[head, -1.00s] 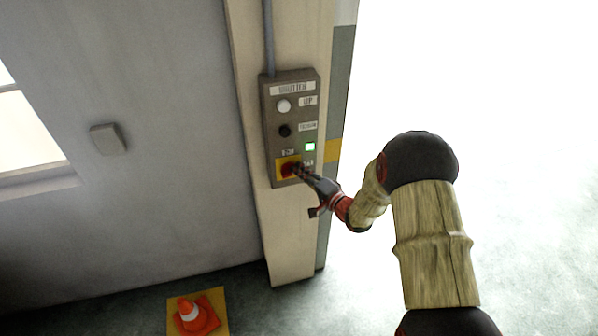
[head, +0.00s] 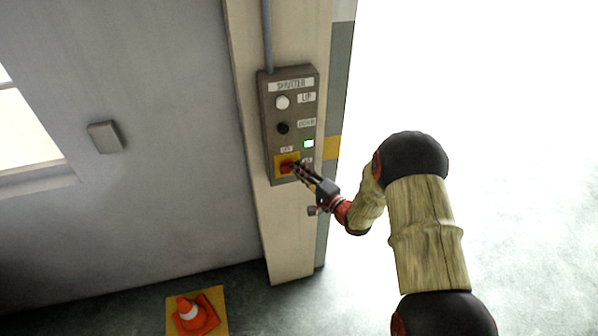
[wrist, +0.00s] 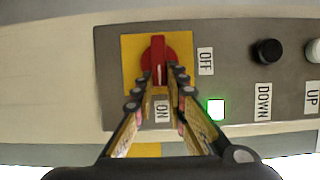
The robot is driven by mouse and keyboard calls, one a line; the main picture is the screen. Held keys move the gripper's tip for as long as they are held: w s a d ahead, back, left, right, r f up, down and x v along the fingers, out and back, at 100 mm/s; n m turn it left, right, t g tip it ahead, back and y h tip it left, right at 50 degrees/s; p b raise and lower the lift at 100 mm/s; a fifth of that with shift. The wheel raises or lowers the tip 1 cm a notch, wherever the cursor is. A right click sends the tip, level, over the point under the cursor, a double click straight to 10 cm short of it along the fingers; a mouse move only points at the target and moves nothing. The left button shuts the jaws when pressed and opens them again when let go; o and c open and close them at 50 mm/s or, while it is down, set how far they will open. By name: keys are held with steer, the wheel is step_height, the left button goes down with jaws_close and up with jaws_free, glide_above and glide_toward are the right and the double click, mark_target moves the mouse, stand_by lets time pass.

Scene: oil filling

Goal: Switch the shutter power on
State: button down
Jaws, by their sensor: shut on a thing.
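The grey shutter control panel (head: 266,120) is mounted on the pillar. Near its bottom is the power switch, a red rotary knob on a yellow plate (wrist: 130,50); the red knob (wrist: 158,48) also shows in the head view (head: 285,165). Its raised handle lines up with the ON label (wrist: 162,111), while the OFF label (wrist: 205,61) is to its side. The green lamp (wrist: 216,109) is lit. My gripper (wrist: 158,78) is shut on the knob, with a finger on either side of its handle; it shows in the head view (head: 296,167).
The white UP button (head: 282,102) and black DOWN button (head: 283,127) are higher on the panel. An orange cone (head: 195,315) stands on the floor at lower left. A small grey box (head: 106,136) is on the left wall. The opening at right is bright and clear.

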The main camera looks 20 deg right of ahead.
steer(key=c, duration=1.8)
jaws_free()
steer(key=v, duration=1.2)
steer(key=shift+f, duration=0.1)
